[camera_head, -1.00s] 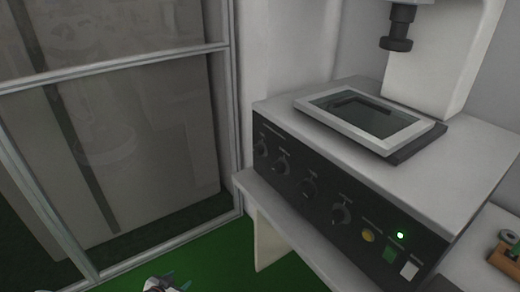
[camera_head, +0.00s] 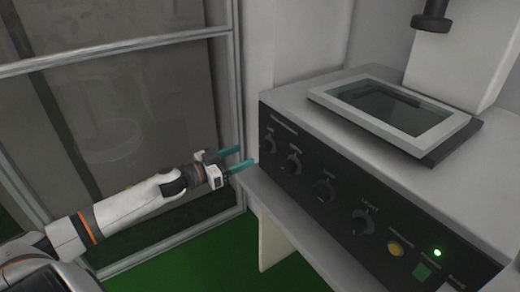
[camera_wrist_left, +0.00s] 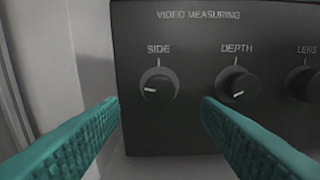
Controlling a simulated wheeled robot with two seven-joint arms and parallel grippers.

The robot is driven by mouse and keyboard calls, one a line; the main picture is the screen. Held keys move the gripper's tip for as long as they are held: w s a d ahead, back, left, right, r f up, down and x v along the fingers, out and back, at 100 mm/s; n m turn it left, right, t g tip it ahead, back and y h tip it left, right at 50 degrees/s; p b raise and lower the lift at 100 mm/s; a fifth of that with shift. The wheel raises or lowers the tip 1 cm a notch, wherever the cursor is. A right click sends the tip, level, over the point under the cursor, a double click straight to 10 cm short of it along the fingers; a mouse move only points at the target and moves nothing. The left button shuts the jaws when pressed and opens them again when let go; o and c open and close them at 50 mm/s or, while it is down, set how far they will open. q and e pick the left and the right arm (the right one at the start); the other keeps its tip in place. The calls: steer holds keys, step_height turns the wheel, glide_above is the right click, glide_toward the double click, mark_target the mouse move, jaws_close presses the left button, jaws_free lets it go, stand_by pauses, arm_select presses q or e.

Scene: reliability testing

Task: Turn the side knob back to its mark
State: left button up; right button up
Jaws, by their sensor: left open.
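The side knob (camera_wrist_left: 160,84) is a round black knob under the label SIDE in the left wrist view. Its white pointer line points left and slightly down, and a small light tick shows above the knob. In the head view the side knob (camera_head: 269,143) is the leftmost on the black front panel. My left gripper (camera_head: 244,157) is open and empty, just left of the panel. In the left wrist view the teal fingers of my left gripper (camera_wrist_left: 160,106) are spread to either side below the knob, not touching it. My right gripper is not in view.
The depth knob (camera_wrist_left: 238,84) is just right of the side knob, near the right finger, with the lens knob (camera_wrist_left: 304,83) beyond. A yellow button (camera_head: 395,249) and a lit green lamp (camera_head: 437,252) are further right. A framed glass partition (camera_head: 115,42) stands left.

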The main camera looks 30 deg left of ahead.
mark_target(262, 148)
arm_select(q)
steer(key=x, duration=0.6)
steer(key=shift+a, duration=0.1)
steer(key=shift+w+d, duration=0.25)
steer(key=shift+w, duration=0.4)
steer(key=c, duration=1)
